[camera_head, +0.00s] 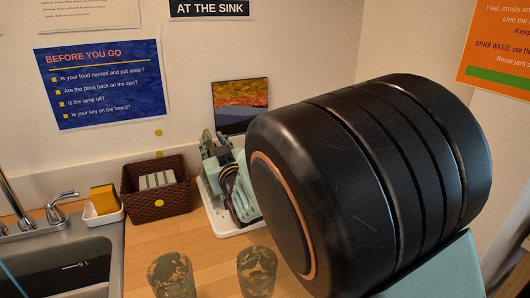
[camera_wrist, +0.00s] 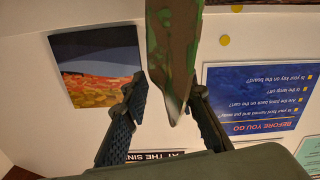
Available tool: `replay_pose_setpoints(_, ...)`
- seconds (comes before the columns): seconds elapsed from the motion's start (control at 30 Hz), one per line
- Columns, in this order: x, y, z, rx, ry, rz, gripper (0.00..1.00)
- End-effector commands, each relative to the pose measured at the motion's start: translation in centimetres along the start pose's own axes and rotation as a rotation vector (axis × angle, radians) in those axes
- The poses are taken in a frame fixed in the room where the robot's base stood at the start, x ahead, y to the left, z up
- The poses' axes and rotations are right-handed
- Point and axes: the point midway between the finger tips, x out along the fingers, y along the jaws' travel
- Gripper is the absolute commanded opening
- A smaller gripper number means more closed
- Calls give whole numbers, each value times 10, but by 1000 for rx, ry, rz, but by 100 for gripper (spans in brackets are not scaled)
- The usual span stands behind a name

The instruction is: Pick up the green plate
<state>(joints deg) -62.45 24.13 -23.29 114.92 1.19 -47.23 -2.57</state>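In the wrist view, my gripper (camera_wrist: 170,92) has its two dark fingers spread apart. A flat thing mottled green and brown (camera_wrist: 175,55), seen nearly edge-on, reaches from the top of the picture down between them. It looks like a plate, and I see no clear contact with either finger. I cannot tell which of these is the thing between the fingers.
Two mottled cups (camera_head: 171,275) (camera_head: 257,271) stand at the front of the wooden counter (camera_head: 206,247). A brown basket (camera_head: 157,201) stands left of the rack. A sponge holder (camera_head: 104,212) and the sink (camera_head: 62,265) are farther left. The wall is close behind.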

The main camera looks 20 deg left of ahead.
Motion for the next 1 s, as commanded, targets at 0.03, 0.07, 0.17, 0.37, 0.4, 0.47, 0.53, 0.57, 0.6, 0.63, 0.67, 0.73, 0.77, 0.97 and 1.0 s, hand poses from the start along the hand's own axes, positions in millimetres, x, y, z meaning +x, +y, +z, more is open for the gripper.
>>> replay_pose_setpoints(0.03,2,0,0,-1,0,0,26)
replay_pose_setpoints(0.07,3,0,0,-1,-1,0,26)
replay_pose_setpoints(0.17,4,0,0,0,-1,0,26)
replay_pose_setpoints(0.37,3,0,1,0,-1,0,17)
replay_pose_setpoints(0.4,3,0,1,0,-1,0,12)
replay_pose_setpoints(0.47,3,0,1,0,-1,0,6)
replay_pose_setpoints(0.53,3,0,1,0,-1,0,0)
replay_pose_setpoints(0.57,3,0,1,0,-1,0,0)
replay_pose_setpoints(0.6,3,0,1,0,-1,0,0)
replay_pose_setpoints(0.63,3,0,1,0,-1,0,0)
replay_pose_setpoints(0.67,3,0,1,0,-2,0,0)
replay_pose_setpoints(0.73,3,0,1,0,-2,0,0)
replay_pose_setpoints(0.77,3,0,1,0,-2,0,0)
replay_pose_setpoints(0.97,3,1,0,0,1,1,0)
replay_pose_setpoints(1.0,3,1,0,1,1,1,0)
